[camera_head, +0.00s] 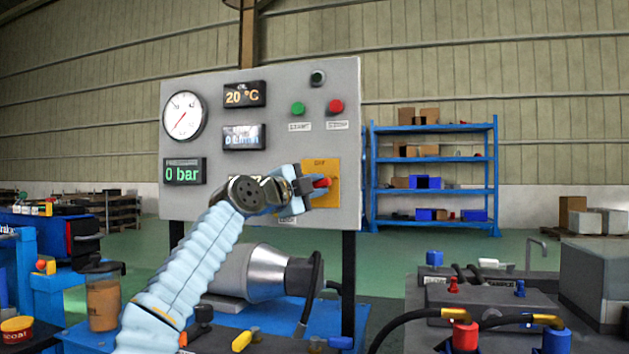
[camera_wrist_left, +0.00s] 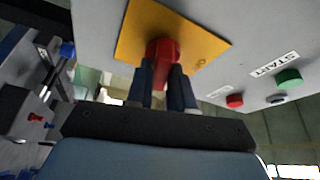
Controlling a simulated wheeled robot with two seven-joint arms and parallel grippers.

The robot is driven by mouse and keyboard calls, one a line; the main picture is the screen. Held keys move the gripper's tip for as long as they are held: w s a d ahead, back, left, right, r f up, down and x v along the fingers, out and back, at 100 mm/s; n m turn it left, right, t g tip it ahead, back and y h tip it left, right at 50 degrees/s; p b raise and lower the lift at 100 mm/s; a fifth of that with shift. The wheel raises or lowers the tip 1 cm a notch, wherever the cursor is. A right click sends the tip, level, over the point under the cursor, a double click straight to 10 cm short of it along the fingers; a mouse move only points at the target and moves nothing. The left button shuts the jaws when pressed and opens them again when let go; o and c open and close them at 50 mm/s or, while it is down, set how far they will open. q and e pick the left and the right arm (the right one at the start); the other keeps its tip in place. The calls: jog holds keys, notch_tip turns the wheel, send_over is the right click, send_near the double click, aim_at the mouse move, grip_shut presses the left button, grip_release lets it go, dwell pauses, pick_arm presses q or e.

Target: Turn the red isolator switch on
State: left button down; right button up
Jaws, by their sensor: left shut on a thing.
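The red isolator switch (camera_head: 322,182) sits on a yellow plate (camera_head: 320,166) at the lower right of the grey control panel (camera_head: 225,205). The label "OFF" shows at the top of the plate. My left gripper (camera_head: 308,187) reaches it from the left and hides part of it. In the left wrist view the two dark fingers (camera_wrist_left: 167,85) are closed on either side of the red switch (camera_wrist_left: 163,50), against the yellow plate (camera_wrist_left: 195,35). The handle's exact angle is partly hidden by the fingers. My right gripper is not in view.
A green button (camera_head: 298,108) and a red button (camera_head: 336,106) sit above the switch. The displays (camera_head: 184,171) read 0 bar and 20 °C. Below the panel are a motor (camera_head: 250,272) and a jar (camera_head: 103,300). A blue shelf (camera_head: 435,160) stands behind.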

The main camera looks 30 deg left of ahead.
pick_arm(q)
jog(key=shift+m+g+p, duration=0.6)
jog(key=shift+m+p, duration=0.3)
jog(key=shift+m, duration=0.6)
jog(key=shift+d, duration=0.1)
jog(key=c, duration=1.1)
grip_release()
jog(key=shift+s+f, duration=0.1)
jog(key=shift+s, duration=0.15)
jog(key=s+b, duration=0.2)
jog(key=s, duration=0.2)
jog(key=s+a+b, duration=0.1)
jog(key=s+b, duration=0.1)
jog(key=s, duration=0.2)
jog(key=s+a+b, duration=0.1)
jog(key=s+b, duration=0.2)
jog(key=s, duration=0.2)
jog(key=shift+a, duration=0.1)
